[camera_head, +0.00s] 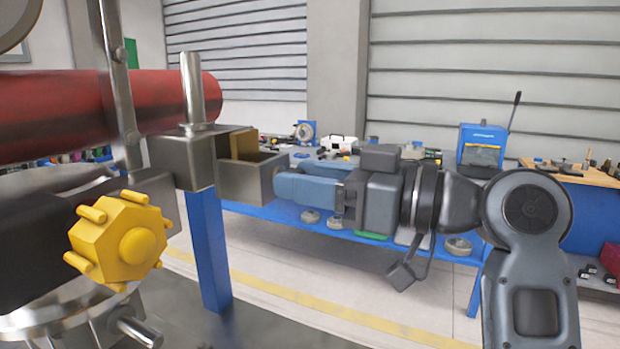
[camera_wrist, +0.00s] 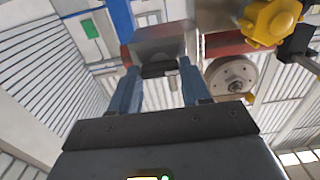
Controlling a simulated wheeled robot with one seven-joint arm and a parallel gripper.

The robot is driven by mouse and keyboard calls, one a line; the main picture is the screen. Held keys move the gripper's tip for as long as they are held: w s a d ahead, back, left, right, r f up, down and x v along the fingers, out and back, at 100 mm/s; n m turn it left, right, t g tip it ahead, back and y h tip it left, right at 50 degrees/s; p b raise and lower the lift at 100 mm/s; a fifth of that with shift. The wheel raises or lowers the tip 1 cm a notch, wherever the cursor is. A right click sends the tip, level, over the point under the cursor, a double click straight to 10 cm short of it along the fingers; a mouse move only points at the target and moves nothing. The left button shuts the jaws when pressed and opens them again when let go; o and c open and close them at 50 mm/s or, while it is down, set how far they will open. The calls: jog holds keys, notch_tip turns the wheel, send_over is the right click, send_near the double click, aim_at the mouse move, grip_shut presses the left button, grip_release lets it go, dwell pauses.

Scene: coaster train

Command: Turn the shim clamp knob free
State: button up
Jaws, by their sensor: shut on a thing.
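A yellow knob (camera_head: 118,240) with several rounded lugs stands at the lower left, in front of the metal assembly. It also shows at the top right of the wrist view (camera_wrist: 272,20). A grey metal box bracket (camera_head: 245,182) sticks out to the right of the assembly. My gripper (camera_head: 277,187) comes in from the right, level, with its blue-grey fingers at the bracket's right end. In the wrist view the fingers stand apart, with a dark piece (camera_wrist: 158,70) between their tips, under the bracket. My gripper is shut on this piece, largely hidden. The knob is well clear of the fingers.
A red cylinder (camera_head: 60,112) lies behind the assembly, with an upright steel rod (camera_head: 193,88) in front of it. A blue workbench (camera_head: 345,238) with several tools stands behind my arm. Open floor with a yellow line (camera_head: 330,308) lies below.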

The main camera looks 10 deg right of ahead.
jog(key=c, duration=0.4)
jog(key=shift+o, duration=0.2)
jog(key=shift+f+n+b, duration=0.1)
jog(key=shift+n+b, duration=0.2)
jog(key=shift+b, duration=0.15)
jog(key=n+b, duration=1.7)
jog(key=b, duration=0.4)
jog(key=shift+a+f, duration=0.1)
jog(key=shift+n, duration=0.5)
jog(key=shift+s, duration=0.1)
